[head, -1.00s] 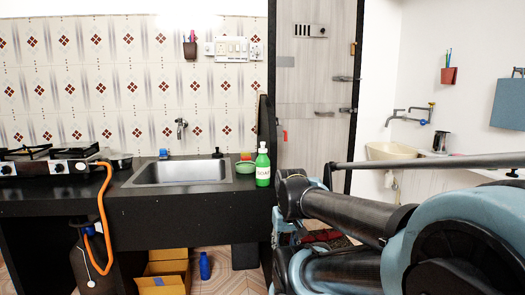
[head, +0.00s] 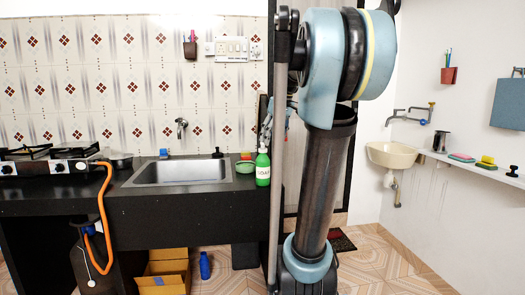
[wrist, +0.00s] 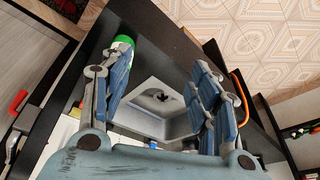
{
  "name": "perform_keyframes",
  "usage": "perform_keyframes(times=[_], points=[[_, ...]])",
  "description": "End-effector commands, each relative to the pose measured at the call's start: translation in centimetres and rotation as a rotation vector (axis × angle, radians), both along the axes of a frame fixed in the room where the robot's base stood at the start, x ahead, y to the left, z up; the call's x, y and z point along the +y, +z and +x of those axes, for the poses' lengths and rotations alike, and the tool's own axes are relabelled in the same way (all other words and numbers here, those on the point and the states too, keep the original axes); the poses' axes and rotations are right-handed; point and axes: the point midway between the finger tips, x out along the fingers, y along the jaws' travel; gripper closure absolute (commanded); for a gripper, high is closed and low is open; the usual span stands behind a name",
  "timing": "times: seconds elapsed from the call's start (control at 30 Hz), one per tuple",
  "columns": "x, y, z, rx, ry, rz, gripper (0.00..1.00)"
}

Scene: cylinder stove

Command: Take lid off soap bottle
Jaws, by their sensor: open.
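The soap bottle (head: 263,172) is green with a pale label and stands upright at the right end of the dark counter. In the wrist view a green part of the bottle (wrist: 123,41) shows beyond the left finger, which hides the rest. My gripper (wrist: 160,76) is open and empty, with its fingers wide apart over the sink area. The bottle is outside the gap, by the left finger. In the head view my arm hides most of the gripper, above and right of the bottle.
A gas stove (head: 50,160) is at the far left. A dark upright panel edges the counter's right end.

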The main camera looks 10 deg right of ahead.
Motion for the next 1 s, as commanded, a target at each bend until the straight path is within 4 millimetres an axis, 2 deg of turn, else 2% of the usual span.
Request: perform_keyframes(times=[0.03,0.2,0.33,0.5,0.67,1.0], points=[[-0.5,1.5,1.9,-0.01,0.023,0.005,0.44],[-1.9,5.7,7.3,-0.048,0.119,0.014,0.44],[-2.7,7.9,10.3,-0.072,0.176,0.019,0.44],[-3.4,9.3,12.5,-0.093,0.219,0.022,0.44],[-3.3,8.8,13.2,-0.097,0.231,0.023,0.44],[-1.7,3.5,14.8,-0.096,0.231,0.024,0.44]])
